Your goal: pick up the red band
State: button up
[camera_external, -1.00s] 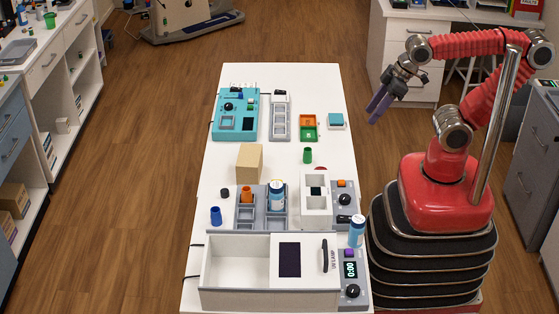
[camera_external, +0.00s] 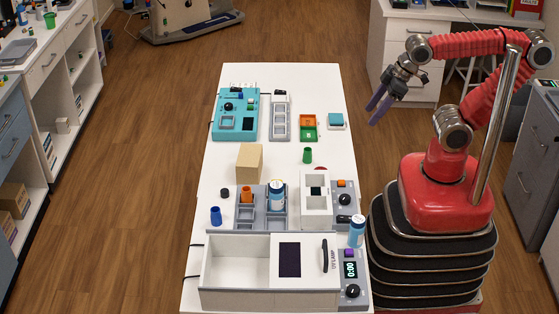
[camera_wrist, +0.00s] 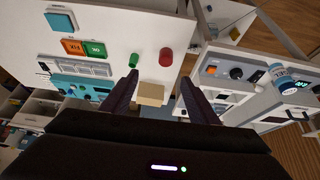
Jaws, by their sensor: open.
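A short red cylinder (camera_wrist: 166,57), the only thing I see that could be the red band, stands on the white table in the wrist view. In the external view only a small red part (camera_external: 319,167) shows behind a white two-well block. My gripper (camera_external: 378,107) is open and empty, held in the air right of the table. In the wrist view its two dark fingers (camera_wrist: 159,80) point toward the table, with the red cylinder beyond their tips.
A green cylinder (camera_external: 308,156) stands near the red one. A tan block (camera_external: 249,163), a blue-labelled bottle (camera_external: 277,195) in a grey rack and a white two-well block (camera_external: 316,207) also stand on the table (camera_external: 285,77). A large white box (camera_external: 237,257) fills the front.

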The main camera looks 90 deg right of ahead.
jog(key=shift+o, duration=0.7)
jog(key=shift+f, duration=0.1)
jog(key=w+d+f+m+y, duration=0.1)
jog(key=f+m+y, duration=0.4)
jog(key=f+m, duration=0.1)
jog(key=w+d+f+m+y, duration=0.2)
jog(key=f+m+y, duration=0.3)
jog(key=f+m, duration=0.2)
jog(key=w+d+f+m+y, duration=0.1)
jog(key=d+f+m+y, duration=0.1)
jog(key=f+m+y, duration=0.2)
jog(key=shift+w+f+m+g+y, duration=0.15)
jog(key=shift+w+f+m+y, duration=0.05)
jog(key=shift+f+m, duration=0.5)
jog(key=shift+w+f+m+g+y, duration=0.15)
jog(key=shift+w+f+m+y, duration=0.05)
jog(key=shift+f+m, duration=0.5)
jog(key=d+f+m+t, duration=0.1)
jog(key=m+t, duration=0.1)
jog(key=w+d+f+m+t, duration=0.1)
jog(key=d+m+t, duration=0.1)
jog(key=d+f+m+t, duration=0.1)
jog(key=d+t, duration=0.1)
jog(key=shift+w+f+m+h, duration=0.25)
jog(key=shift+f+m+h, duration=0.05)
jog(key=shift+m, duration=0.1)
